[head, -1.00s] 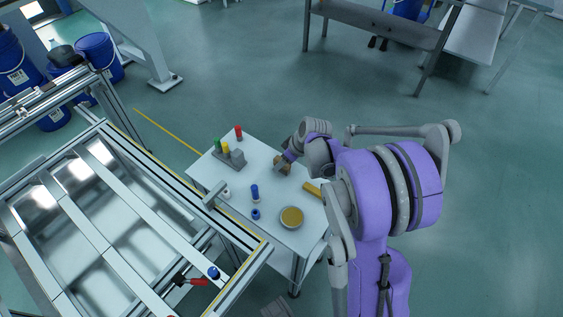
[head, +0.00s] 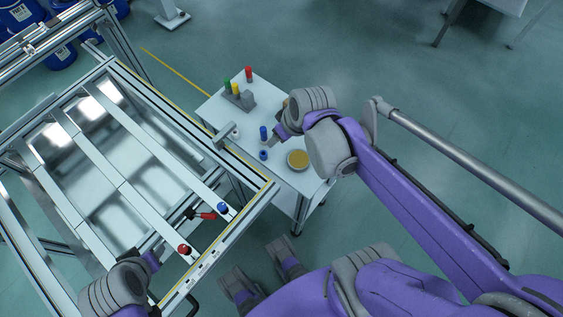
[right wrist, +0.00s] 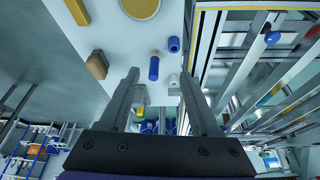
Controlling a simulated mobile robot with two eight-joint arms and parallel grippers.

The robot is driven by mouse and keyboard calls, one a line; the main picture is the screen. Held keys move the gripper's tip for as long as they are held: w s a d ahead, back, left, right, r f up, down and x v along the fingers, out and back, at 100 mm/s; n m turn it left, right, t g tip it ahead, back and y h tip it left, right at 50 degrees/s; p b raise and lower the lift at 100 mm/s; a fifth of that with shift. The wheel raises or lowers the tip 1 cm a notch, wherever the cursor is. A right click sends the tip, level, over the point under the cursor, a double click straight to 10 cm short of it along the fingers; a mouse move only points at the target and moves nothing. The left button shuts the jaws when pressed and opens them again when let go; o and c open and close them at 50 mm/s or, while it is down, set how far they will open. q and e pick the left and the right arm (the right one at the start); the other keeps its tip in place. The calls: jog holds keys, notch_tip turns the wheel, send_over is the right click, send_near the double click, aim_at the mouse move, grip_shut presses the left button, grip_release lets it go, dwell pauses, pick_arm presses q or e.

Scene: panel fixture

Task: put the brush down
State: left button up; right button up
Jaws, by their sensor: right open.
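A tan-brown block, which looks like the brush (right wrist: 97,66), rests on the white table near its edge in the right wrist view. In the head view only a small tan patch of it (head: 285,103) shows beside my right arm. My right gripper (head: 275,138) is over the table; its two fingers (right wrist: 160,74) are apart with nothing between them, and the brush is outside them to the left. My left wrist and gripper (head: 153,261) are low at the left by the frame; the fingers are not clear.
A yellow bar (right wrist: 77,12) lies nearby. The metal panel frame (head: 215,150) borders the table's left side.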

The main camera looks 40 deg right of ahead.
jog(key=s+a+f+m, duration=0.1)
jog(key=s+a, duration=0.4)
jog(key=s, duration=0.3)
jog(key=shift+a+f+t+h, duration=0.3)
jog(key=shift+a+f, duration=0.05)
